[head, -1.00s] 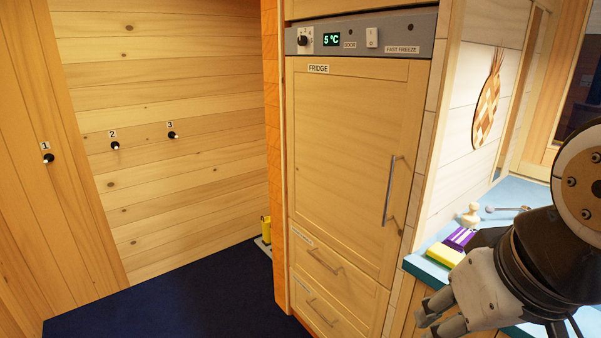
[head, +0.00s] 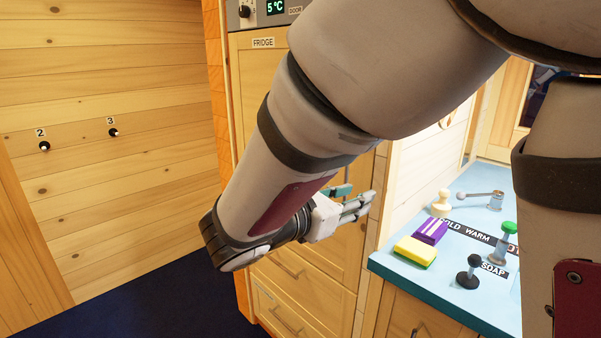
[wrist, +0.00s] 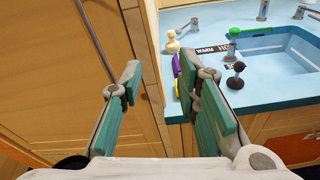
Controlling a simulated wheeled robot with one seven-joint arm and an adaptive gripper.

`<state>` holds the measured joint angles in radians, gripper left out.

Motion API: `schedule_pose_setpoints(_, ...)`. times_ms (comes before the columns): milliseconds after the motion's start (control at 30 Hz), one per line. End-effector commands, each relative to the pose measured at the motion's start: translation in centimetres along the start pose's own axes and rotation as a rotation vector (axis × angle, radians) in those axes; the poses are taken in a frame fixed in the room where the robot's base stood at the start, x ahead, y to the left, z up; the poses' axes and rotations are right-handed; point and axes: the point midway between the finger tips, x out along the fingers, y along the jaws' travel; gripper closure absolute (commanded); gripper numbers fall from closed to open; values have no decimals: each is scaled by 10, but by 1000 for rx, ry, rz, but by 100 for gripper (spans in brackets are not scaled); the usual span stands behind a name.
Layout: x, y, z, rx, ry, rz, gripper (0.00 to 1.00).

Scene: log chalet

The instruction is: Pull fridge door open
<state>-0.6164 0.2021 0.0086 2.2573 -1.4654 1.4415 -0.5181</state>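The wooden fridge door (head: 246,100), labelled FRIDGE, looks closed in the head view. My gripper (head: 358,205) is in front of the door's right edge. In the wrist view my gripper (wrist: 158,72) is open, with green finger pads and nothing between them. The handle is left of the gap; I cannot tell if a finger touches it.
A blue counter (head: 400,265) with a sink (wrist: 285,50) stands right of the fridge. Drawers (head: 300,285) sit below the door. Dark blue floor (head: 150,285) is clear at left.

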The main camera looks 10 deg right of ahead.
Motion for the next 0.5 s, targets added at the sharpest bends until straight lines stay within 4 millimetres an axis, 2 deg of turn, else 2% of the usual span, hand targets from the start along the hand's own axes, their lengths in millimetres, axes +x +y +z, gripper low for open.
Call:
schedule_pose_setpoints(33, -7, 21, -12, -60, -39, 60, 70)
schedule_pose_setpoints(100, -16, 43, -20, -119, -88, 129, 70)
schedule_pose_setpoints(200, -25, 62, -27, -171, -133, 190, 70)
schedule_pose_setpoints(333, -26, 71, -28, -189, -153, 215, 70)
schedule_pose_setpoints(500, -7, 75, -25, -188, -153, 212, 70)
